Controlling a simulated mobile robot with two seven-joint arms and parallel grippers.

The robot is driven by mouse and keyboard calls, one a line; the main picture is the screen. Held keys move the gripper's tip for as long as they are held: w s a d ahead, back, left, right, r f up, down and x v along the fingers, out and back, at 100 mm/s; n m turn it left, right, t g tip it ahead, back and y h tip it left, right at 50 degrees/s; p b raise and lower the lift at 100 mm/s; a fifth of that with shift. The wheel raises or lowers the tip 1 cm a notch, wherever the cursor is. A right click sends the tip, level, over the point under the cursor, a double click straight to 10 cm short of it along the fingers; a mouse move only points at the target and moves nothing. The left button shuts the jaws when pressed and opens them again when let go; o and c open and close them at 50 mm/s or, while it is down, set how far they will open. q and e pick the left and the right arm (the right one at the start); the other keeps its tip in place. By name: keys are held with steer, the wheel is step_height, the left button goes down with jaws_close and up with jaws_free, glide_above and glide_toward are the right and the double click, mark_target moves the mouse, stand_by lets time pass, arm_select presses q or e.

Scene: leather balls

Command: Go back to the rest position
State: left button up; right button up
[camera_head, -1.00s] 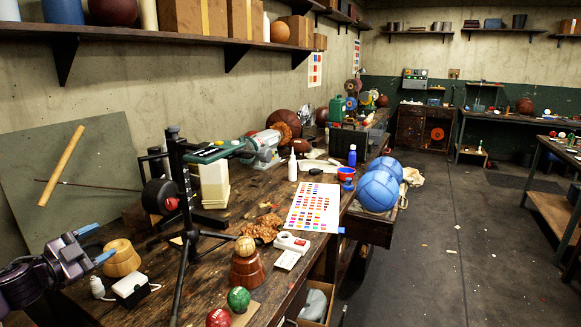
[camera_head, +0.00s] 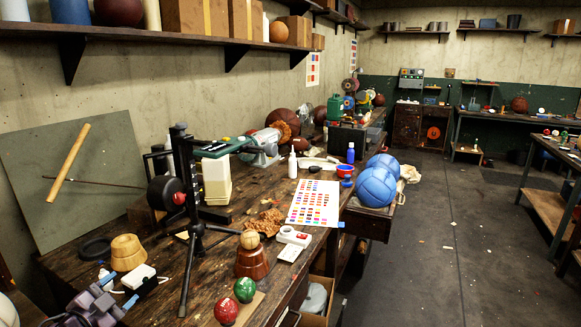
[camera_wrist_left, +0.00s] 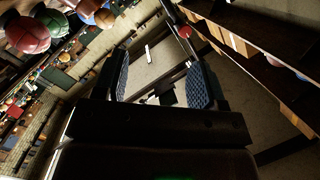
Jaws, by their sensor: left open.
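My left gripper (camera_head: 128,286) is low at the left of the head view, by the near edge of the workbench (camera_head: 170,262). It is beside a small white box with a cable (camera_head: 139,275) and in front of a round wooden block (camera_head: 127,253). In the left wrist view its two blue-padded fingers (camera_wrist_left: 160,78) stand wide apart with nothing gripped between them. My right gripper is not in view.
A black stand (camera_head: 187,225) rises from the bench right of the gripper. A green ball (camera_head: 244,289), a red ball (camera_head: 226,310) and a stacked wooden piece (camera_head: 252,262) sit near the front edge. The floor (camera_head: 440,240) at right is mostly open.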

arm_select(q)
steer(key=s+d+f+n+g+y, duration=0.1)
steer(key=s+d+f+n+g, duration=0.1)
steer(key=s+d+f+n, duration=0.2)
steer(key=s+d+f+n+g+y, duration=0.1)
steer(key=s+d+f+n, duration=0.4)
steer(key=s+d+f, duration=0.5)
steer(key=s+f+g, duration=0.1)
steer(key=s+f, duration=0.2)
steer(key=s, duration=0.2)
steer(key=s+f, duration=0.2)
steer(key=s, duration=0.3)
steer(key=shift+s+f+n+g+y, duration=0.3)
steer(key=shift+s+f+g, duration=0.05)
steer(key=shift+f+g, duration=0.05)
steer(key=shift+d, duration=0.1)
